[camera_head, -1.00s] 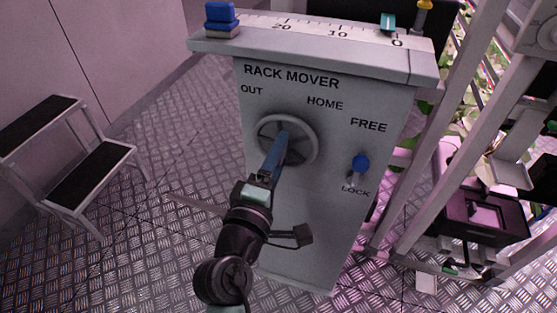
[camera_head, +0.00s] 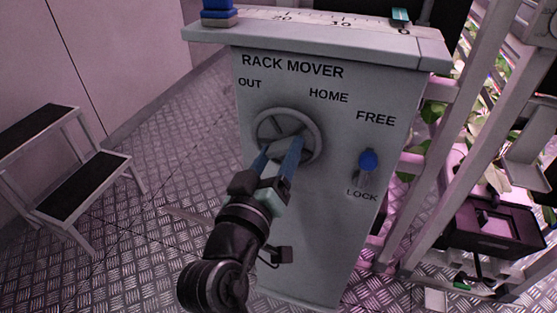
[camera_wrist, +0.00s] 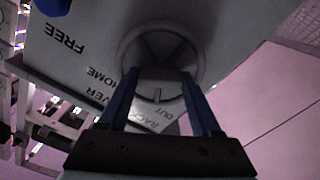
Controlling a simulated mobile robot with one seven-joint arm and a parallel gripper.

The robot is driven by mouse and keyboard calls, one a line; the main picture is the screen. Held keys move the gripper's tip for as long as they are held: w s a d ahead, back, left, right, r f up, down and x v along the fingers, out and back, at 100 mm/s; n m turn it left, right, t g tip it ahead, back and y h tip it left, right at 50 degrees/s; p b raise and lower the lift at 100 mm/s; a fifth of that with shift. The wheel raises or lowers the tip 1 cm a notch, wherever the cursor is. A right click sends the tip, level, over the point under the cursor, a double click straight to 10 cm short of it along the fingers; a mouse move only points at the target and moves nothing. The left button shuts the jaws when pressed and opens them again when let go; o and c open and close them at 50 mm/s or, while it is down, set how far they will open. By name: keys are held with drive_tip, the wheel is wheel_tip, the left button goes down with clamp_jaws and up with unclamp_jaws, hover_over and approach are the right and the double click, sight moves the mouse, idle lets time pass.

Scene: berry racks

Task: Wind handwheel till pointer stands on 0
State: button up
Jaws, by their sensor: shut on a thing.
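The grey handwheel (camera_head: 316,128) is on the front of the rack mover cabinet (camera_head: 330,220); it also shows in the wrist view (camera_wrist: 194,52). My gripper (camera_head: 281,148) reaches it from below, its two blue fingers spread apart and shut on the lower part of the wheel. In the wrist view my gripper (camera_wrist: 160,76) has a finger on each side; the exact contact is hidden. The teal pointer (camera_head: 400,15) stands at the right end of the white scale (camera_head: 318,18), very near the 0 mark, seemingly slightly left of it.
A blue-knobbed lever (camera_head: 368,161) stands upright between FREE and LOCK, right of the wheel. A blue block (camera_head: 218,13) sits at the cabinet's top left. A step stool (camera_head: 70,175) is at left, a plant rack (camera_head: 460,140) at right. The floor between stool and cabinet is clear.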

drive_tip(key=m+b, duration=0.2)
drive_tip(key=m, duration=0.1)
drive_tip(key=shift+f+m, duration=0.2)
drive_tip(key=shift+m, duration=0.1)
drive_tip(key=shift+r+m+b, duration=0.1)
drive_tip(key=shift+m+b, duration=0.5)
drive_tip(key=shift+m, duration=0.7)
drive_tip(key=o, duration=1.4)
drive_tip(key=shift+r, duration=0.1)
drive_tip(key=p+v, duration=0.2)
drive_tip(key=v, duration=1.1)
